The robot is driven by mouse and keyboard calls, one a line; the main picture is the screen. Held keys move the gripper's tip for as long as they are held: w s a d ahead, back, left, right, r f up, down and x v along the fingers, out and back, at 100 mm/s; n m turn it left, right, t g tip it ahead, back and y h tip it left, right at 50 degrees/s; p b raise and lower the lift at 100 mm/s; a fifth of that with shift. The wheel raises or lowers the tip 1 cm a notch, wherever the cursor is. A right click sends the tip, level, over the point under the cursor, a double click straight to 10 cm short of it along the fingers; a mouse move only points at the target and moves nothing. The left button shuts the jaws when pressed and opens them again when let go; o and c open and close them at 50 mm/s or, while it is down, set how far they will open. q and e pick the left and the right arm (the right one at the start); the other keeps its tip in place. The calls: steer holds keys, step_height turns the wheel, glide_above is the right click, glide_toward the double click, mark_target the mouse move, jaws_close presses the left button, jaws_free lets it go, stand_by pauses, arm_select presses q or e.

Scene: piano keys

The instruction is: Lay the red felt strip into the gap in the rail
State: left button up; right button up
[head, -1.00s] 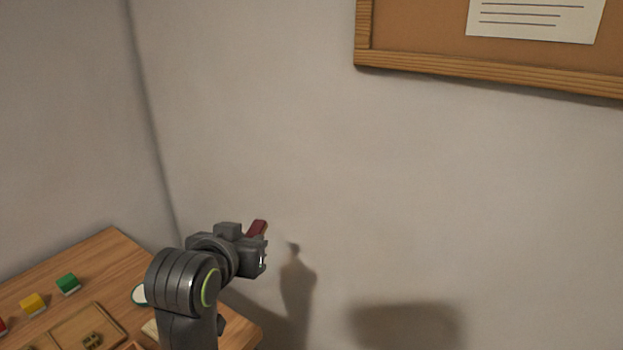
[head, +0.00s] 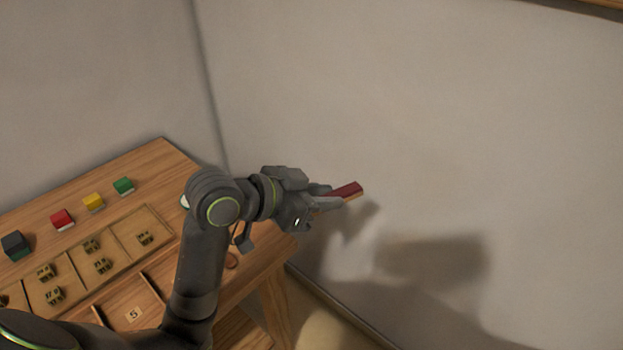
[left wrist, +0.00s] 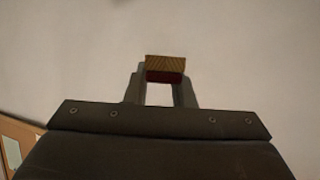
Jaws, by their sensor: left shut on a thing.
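My left gripper (head: 322,196) is shut on the red felt strip (head: 346,190), which juts out past the fingertips and has a tan, wood-like underside. It is held in the air, off the table's right end, in front of the bare wall. In the left wrist view the strip (left wrist: 165,76) sits between the two fingers, with a wood-grained face and a dark red face showing. I cannot make out the rail or its gap in either view. My right gripper is not in view.
A wooden table (head: 150,160) stands at the left against the wall. It bears red (head: 62,219), yellow (head: 93,201), green (head: 123,186) and dark (head: 14,244) blocks. A divided wooden tray (head: 157,216) holds small brass-coloured pieces. A tile marked 5 (head: 134,314) lies nearer. Space right of the table is free.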

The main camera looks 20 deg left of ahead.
arm_select(q)
steer(key=s+d+f+m+g+h, duration=0.3)
steer(key=d+f+m+g+h, duration=0.1)
steer(key=d+m+g, duration=0.3)
steer(key=shift+s+d+f+m+g, duration=0.4)
steer(key=shift+f+m+g, duration=0.25)
steer(key=shift+m+g, duration=0.3)
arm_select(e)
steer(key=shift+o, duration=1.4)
